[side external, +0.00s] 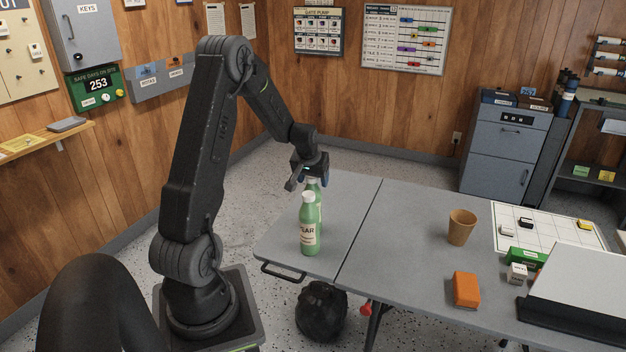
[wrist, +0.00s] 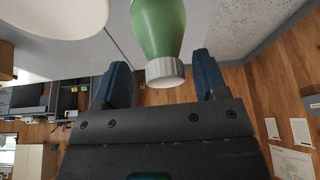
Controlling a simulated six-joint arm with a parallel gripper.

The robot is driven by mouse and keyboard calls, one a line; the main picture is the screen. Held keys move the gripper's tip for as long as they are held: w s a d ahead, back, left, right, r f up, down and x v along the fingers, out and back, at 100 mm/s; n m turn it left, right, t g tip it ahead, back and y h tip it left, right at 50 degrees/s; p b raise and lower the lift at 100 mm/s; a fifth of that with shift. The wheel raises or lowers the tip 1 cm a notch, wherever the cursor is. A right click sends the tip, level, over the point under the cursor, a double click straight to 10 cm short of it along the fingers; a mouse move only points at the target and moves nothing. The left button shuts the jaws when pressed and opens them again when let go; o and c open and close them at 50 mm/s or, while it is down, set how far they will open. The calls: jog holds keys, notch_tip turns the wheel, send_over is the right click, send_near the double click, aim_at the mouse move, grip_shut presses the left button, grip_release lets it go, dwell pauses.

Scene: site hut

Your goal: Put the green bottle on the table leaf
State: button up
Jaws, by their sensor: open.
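In the side external view a green bottle (side external: 308,232) with a white cap and a pale label stands upright on the table leaf (side external: 281,243), the table's left section.
Across the seam, the table holds a brown cup (side external: 461,227), an orange block (side external: 466,289), a white grid board (side external: 545,228) and a laptop-like white panel (side external: 585,285). A dark round object (side external: 321,311) lies below the leaf. Most of the leaf is clear.

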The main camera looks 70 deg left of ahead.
jog(key=v, duration=1.1)
jog(key=w+d+r+m, duration=0.15)
jog(key=d+r, duration=0.25)
jog(key=d, duration=0.4)
jog(key=s+d+r+m+t+h, duration=0.1)
jog(key=s+d+m, duration=0.3)
jog(key=d, duration=0.9)
jog(key=s+d+r+m+t+h, duration=0.1)
jog(key=s+d+r+m+h, duration=0.1)
jog(key=s+d, duration=0.7)
jog(key=d+r+m, duration=0.1)
jog(key=d+m, duration=0.1)
jog(key=d, duration=0.2)
jog(key=shift+d+r+t+h, duration=0.25)
jog(key=shift+r+t+h, duration=0.05)
